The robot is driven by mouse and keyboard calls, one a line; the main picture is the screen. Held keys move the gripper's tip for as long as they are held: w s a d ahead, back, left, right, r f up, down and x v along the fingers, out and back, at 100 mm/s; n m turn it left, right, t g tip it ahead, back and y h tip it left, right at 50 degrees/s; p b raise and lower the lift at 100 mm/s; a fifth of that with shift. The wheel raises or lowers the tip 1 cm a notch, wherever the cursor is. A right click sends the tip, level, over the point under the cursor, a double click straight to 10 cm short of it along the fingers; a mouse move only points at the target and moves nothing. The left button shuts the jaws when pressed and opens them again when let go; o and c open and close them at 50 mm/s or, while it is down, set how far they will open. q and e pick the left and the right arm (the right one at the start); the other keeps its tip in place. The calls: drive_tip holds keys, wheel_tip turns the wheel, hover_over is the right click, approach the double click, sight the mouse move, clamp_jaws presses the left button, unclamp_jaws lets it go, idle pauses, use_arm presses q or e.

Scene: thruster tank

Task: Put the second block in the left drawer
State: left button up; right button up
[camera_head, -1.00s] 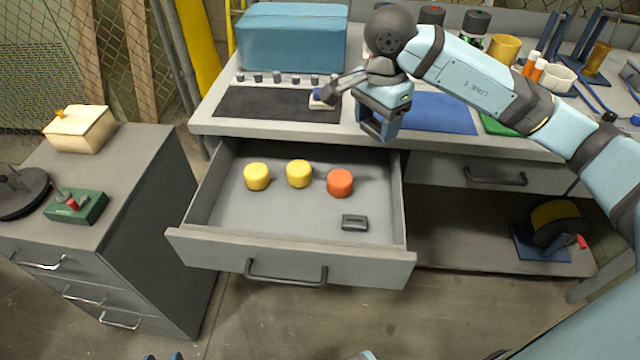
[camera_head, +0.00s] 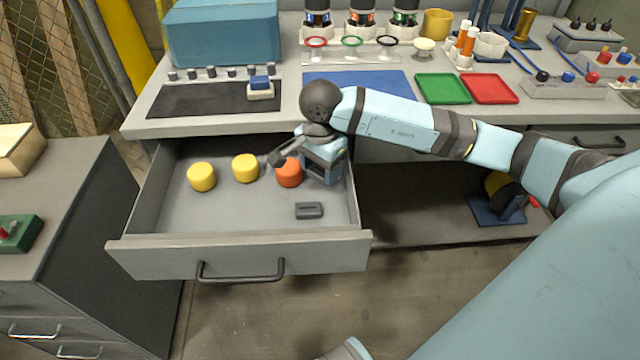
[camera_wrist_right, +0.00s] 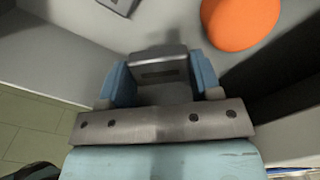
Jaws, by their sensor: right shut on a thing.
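The left drawer (camera_head: 240,256) is pulled open under the workbench. One grey block (camera_head: 309,210) with a dark slot lies on its floor near the front right; it also shows in part at the top of the wrist view (camera_wrist_right: 118,4). The head view hides this block behind the gripper. Whether it touches the drawer floor I cannot tell. My left gripper is not in view.
The front left of the drawer floor is clear. A black mat (camera_head: 200,100), blue box (camera_head: 222,32) and coloured trays (camera_head: 443,88) are on the bench above. A cabinet (camera_head: 70,200) stands left.

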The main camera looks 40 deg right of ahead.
sight(321, 191)
drive_tip(key=shift+f, duration=0.6)
wheel_tip(321, 191, down, 2)
drive_tip(key=shift+f+b, duration=0.25)
drive_tip(key=shift+b, duration=0.15)
drive_tip(key=shift+f, duration=0.55)
drive_tip(key=shift+r, duration=0.1)
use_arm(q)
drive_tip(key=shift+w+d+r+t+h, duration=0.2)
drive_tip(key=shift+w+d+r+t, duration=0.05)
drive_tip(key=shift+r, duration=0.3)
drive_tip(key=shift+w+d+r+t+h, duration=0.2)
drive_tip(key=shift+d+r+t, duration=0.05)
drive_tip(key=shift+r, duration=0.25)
use_arm(e)
drive_tip(key=o, duration=0.9)
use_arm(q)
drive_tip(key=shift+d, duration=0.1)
